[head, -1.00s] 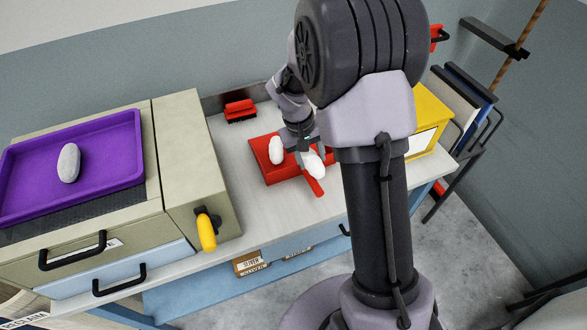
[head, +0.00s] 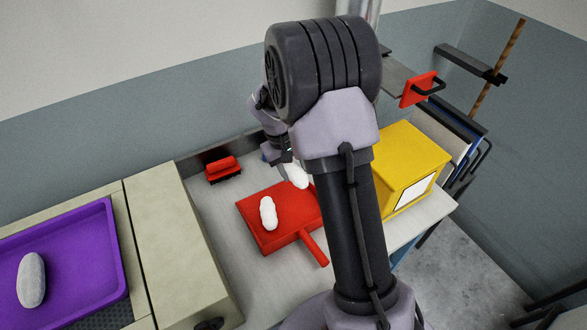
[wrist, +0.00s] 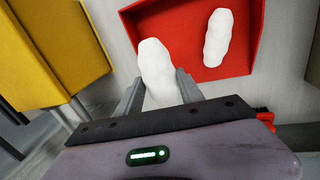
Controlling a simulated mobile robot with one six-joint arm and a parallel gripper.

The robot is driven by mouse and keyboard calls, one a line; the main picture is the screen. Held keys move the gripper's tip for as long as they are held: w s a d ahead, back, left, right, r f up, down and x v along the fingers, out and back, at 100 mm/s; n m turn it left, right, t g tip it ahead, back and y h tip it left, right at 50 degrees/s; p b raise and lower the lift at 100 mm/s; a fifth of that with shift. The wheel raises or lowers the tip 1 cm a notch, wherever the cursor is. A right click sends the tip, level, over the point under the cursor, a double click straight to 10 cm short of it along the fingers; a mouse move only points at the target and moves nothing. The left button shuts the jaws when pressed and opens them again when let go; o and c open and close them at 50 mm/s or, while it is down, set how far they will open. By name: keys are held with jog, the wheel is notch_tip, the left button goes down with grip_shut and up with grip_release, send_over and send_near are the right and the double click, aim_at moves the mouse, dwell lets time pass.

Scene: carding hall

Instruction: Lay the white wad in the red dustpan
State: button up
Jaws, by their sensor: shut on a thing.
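My gripper (wrist: 161,88) is shut on a white wad (wrist: 158,68), an oblong lump held between its two fingers. In the head view this wad (head: 297,177) shows beside my arm, at the back right of the red dustpan (head: 256,233). In the wrist view it overlaps the edge of the dustpan (wrist: 247,45); its height above the pan is hard to tell. A second white wad (head: 268,213) lies in the dustpan, apart from the held one. The dustpan lies on the bench with its handle toward the front. My arm hides part of its right side.
A purple tray (head: 110,250) with a greyish-white lump (head: 32,280) stands at left on a beige cabinet. A red brush (head: 223,168) lies behind the dustpan. A yellow box (head: 405,165) stands to the right. Bare bench (head: 250,285) shows in front of the pan.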

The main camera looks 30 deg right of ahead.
jog(key=shift+s+f, duration=0.25)
jog(key=shift+s, duration=0.1)
jog(key=shift+s+f+b, duration=0.2)
jog(key=shift+f+b, duration=0.1)
jog(key=shift+b, duration=0.25)
jog(key=b+x, duration=0.2)
jog(key=x, duration=0.1)
jog(key=a+b+x, duration=0.1)
jog(key=b+x, duration=0.1)
jog(key=x, duration=0.1)
jog(key=a+b+x, duration=0.1)
jog(key=b+x, duration=0.2)
jog(key=shift+w+f, duration=0.2)
jog(key=o, duration=1.5)
jog(key=shift+c, duration=0.2)
jog(key=shift+r, duration=0.15)
jog(key=p+v, duration=0.6)
jog(key=v, duration=1.1)
jog(key=shift+a+r, duration=0.15)
